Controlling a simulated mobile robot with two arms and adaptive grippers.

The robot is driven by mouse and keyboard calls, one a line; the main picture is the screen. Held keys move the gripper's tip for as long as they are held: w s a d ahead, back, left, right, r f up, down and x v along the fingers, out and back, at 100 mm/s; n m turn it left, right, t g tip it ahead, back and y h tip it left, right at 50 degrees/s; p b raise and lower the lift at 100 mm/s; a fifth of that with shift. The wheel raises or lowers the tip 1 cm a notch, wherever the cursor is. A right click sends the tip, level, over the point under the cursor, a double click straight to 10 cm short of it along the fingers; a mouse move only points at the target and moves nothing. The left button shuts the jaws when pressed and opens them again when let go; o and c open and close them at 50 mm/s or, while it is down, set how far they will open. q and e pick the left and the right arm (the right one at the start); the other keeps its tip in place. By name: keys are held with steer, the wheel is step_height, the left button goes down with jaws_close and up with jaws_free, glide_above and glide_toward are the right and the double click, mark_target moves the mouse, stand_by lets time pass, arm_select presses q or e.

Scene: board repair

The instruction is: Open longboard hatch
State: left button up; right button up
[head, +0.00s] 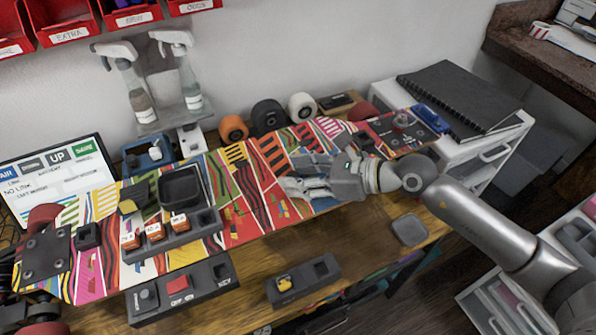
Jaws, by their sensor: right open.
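The longboard (245,190) lies bottom up across the wooden bench, with a multicoloured striped pattern and trucks at both ends. A black square piece with a raised rim (181,188) sits on its left half, next to a dark holder with several orange-topped blocks (153,230). I cannot tell for sure whether the square piece is the hatch or whether it is closed. My right gripper (289,186) is open and empty over the middle of the board, to the right of that piece, its fingers pointing left. It hides part of the board. My left gripper is out of view.
A screen (60,178) stands at the left. Spray bottles (125,85) and loose wheels (268,115) line the wall behind the board. A black button box (182,288) and a small dark holder (303,279) are in front. A black notebook (460,98) lies at right.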

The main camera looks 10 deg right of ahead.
steer(key=shift+a+f, duration=0.1)
steer(key=shift+a, duration=0.1)
jaws_close()
stand_by(0.3)
steer(key=shift+w, duration=0.1)
